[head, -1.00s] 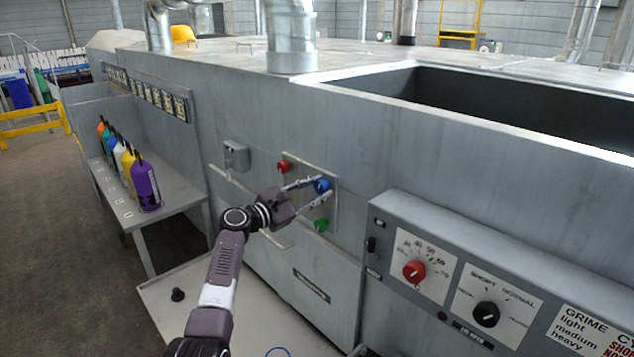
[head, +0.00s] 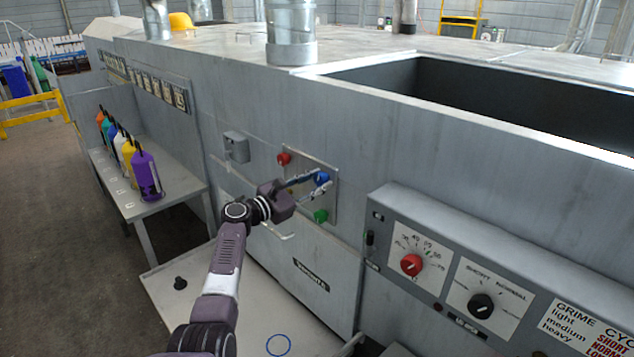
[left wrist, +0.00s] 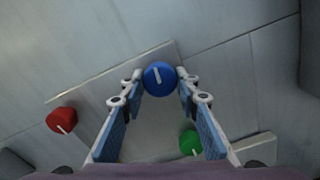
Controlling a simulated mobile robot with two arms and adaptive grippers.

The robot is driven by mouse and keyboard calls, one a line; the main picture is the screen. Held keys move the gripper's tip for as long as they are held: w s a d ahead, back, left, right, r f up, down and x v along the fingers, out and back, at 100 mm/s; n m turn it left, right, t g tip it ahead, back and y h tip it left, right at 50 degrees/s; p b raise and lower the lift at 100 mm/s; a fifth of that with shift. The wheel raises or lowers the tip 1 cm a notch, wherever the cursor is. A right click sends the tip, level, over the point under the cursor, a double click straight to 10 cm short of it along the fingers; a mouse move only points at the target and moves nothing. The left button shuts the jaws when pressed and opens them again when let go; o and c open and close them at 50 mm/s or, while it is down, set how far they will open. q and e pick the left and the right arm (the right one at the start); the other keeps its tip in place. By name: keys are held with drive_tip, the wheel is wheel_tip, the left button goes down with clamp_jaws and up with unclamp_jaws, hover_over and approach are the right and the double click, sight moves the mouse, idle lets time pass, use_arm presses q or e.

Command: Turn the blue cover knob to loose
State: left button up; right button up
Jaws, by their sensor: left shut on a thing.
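The blue cover knob (head: 322,179) sits on a small grey panel on the machine's front wall, with a white mark on its face. My left gripper (head: 322,184) reaches it from the left, its fingers on either side of the knob and shut on it. In the left wrist view the blue knob (left wrist: 159,78) lies between the two fingertips (left wrist: 160,84), its white mark running nearly up and down, slightly tilted. The right gripper is not in view.
A red knob (head: 284,158) and a green knob (head: 320,216) share the panel (head: 329,205). A control box with a red dial (head: 411,265) and black dial (head: 481,306) juts out to the right. Coloured bottles (head: 146,176) stand on a side table at left.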

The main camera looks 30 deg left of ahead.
use_arm(q)
drive_tip(key=o, duration=1.2)
drive_tip(key=shift+c, duration=0.2)
drive_tip(key=v, duration=1.2)
drive_tip(key=shift+f, duration=0.15)
